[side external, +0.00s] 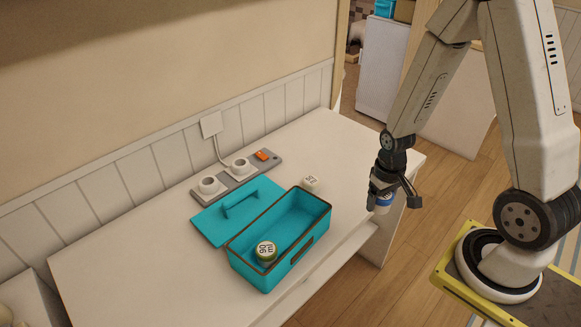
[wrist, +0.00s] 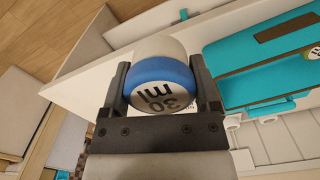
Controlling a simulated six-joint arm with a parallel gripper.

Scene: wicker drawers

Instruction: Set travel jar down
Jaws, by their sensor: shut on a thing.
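My gripper (side external: 384,196) is shut on a small round jar (side external: 383,203), held in the air by the table's front edge near its right end. In the wrist view, my gripper (wrist: 158,82) has one finger on each side of the jar (wrist: 162,72); it has a blue band and a white face marked "30 ml". An open teal box (side external: 309,207) stands on the table with a green-rimmed jar (side external: 265,250) inside at its near left end. A small white jar (side external: 311,183) stands on the table behind the box. Whether it has a coloured band is unclear.
The teal lid (side external: 215,222) with a handle lies left of the box. Behind it, a grey strip (side external: 225,187) carries two white round sockets and an orange switch (side external: 262,155) by the wall. The white table (side external: 345,140) is clear at its far right and left front.

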